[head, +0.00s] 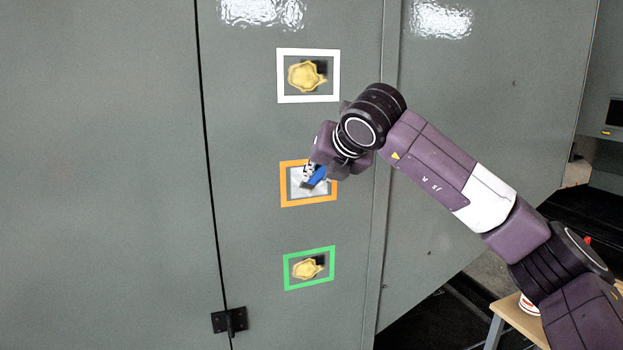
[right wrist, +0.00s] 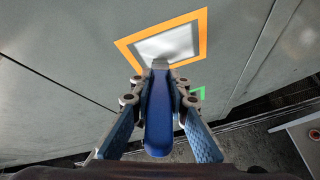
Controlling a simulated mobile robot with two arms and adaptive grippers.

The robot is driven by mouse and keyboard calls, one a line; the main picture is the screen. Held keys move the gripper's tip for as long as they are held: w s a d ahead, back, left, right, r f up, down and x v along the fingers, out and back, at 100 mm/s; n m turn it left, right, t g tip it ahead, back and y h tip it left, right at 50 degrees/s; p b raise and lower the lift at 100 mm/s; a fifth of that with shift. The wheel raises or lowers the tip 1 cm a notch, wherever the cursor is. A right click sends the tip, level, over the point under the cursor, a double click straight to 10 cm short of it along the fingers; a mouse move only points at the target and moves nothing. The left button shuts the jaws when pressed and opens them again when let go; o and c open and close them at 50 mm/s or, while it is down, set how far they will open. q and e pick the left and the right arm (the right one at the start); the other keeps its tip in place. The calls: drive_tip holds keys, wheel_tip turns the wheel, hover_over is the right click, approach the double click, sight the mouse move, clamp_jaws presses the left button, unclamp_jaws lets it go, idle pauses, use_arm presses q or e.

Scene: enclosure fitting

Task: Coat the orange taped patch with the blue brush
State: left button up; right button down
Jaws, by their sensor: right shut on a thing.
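The orange taped patch (head: 324,190) is the middle of three framed patches on the grey cabinet front. Its inside looks pale silvery white, with no yellow blob. It also shows in the right wrist view (right wrist: 168,42). My right gripper (head: 311,171) is shut on the handle of the blue brush (right wrist: 158,122), which also shows in the head view (head: 318,176). The brush's tip lies over the lower part of the patch in the wrist view; I cannot tell whether it touches. The gripper and brush hide part of the patch. My left gripper is not in view.
A white taped patch (head: 307,100) above and a green taped patch (head: 309,286) below each hold a yellowish blob. A black hinge or latch (head: 229,320) sits at the lower left. A wooden table (head: 520,322) with a red and white cup (head: 528,306) stands lower right.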

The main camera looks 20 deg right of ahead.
drive_tip(key=d+b, duration=0.2)
drive_tip(key=d, duration=0.5)
idle(1.0)
